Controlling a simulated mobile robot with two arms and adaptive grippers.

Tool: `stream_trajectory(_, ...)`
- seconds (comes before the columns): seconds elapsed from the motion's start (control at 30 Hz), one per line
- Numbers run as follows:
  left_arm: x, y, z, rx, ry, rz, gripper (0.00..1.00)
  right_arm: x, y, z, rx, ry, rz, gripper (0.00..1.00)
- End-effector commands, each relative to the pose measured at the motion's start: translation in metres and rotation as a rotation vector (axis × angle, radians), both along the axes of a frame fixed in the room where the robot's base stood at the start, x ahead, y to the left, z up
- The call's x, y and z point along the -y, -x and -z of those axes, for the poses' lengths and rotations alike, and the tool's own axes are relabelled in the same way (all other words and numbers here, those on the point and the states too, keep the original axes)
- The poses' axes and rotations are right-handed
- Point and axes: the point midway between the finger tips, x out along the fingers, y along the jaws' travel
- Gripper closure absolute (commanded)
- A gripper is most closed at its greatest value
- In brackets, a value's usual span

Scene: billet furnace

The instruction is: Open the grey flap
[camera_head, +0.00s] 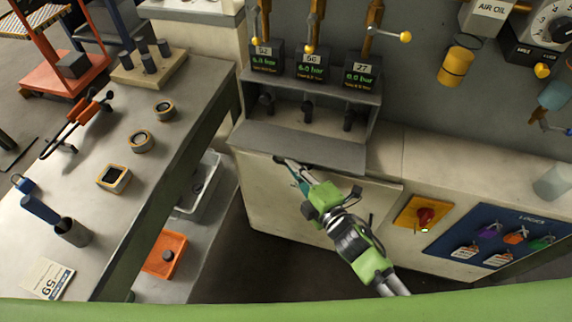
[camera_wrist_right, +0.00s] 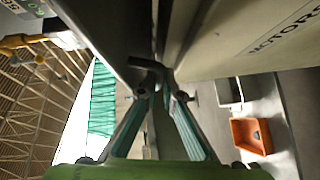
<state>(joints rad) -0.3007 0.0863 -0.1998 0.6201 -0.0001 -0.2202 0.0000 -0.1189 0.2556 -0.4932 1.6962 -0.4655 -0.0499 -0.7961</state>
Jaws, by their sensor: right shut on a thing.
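The grey flap (camera_head: 300,147) sticks out from the front of the grey box under three gauges, roughly like a shelf, and the recess (camera_head: 300,107) above it is exposed, with several dark pegs inside. My right gripper (camera_head: 292,170) is at the flap's front edge, left of its middle. In the right wrist view the fingers (camera_wrist_right: 158,95) are closed together on a dark bent handle (camera_wrist_right: 148,66) beside a grey panel. The exact contact is partly hidden by the fingers. My left gripper is in neither view.
A workbench (camera_head: 105,215) with rings and tools stands at the left. Below it is an orange tray (camera_head: 165,254), also visible in the right wrist view (camera_wrist_right: 251,135). A yellow plate with a red knob (camera_head: 425,215) and a blue lock board (camera_head: 500,238) are at the right.

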Motion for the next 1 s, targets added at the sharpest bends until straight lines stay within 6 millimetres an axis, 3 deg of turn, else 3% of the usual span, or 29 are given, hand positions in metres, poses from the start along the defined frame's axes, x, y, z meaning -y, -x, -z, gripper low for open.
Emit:
stream_trajectory(0.43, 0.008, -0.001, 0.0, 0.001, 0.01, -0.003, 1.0, 0.005, -0.004, -0.002, 0.006, -0.001, 0.006, 1.0)
stream_trajectory(0.5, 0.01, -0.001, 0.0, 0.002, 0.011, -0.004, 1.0, 0.005, -0.004, -0.002, 0.006, -0.001, 0.006, 0.78)
stream_trajectory(0.53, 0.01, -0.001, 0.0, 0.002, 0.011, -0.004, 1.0, 0.005, -0.003, -0.002, 0.006, -0.001, 0.005, 0.77)
stream_trajectory(0.87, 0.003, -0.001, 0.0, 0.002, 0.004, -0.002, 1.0, 0.003, 0.0, -0.001, 0.004, -0.002, 0.001, 0.77)
stream_trajectory(1.0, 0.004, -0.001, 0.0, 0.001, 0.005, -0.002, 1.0, 0.009, 0.01, -0.002, 0.002, -0.002, 0.002, 0.77)
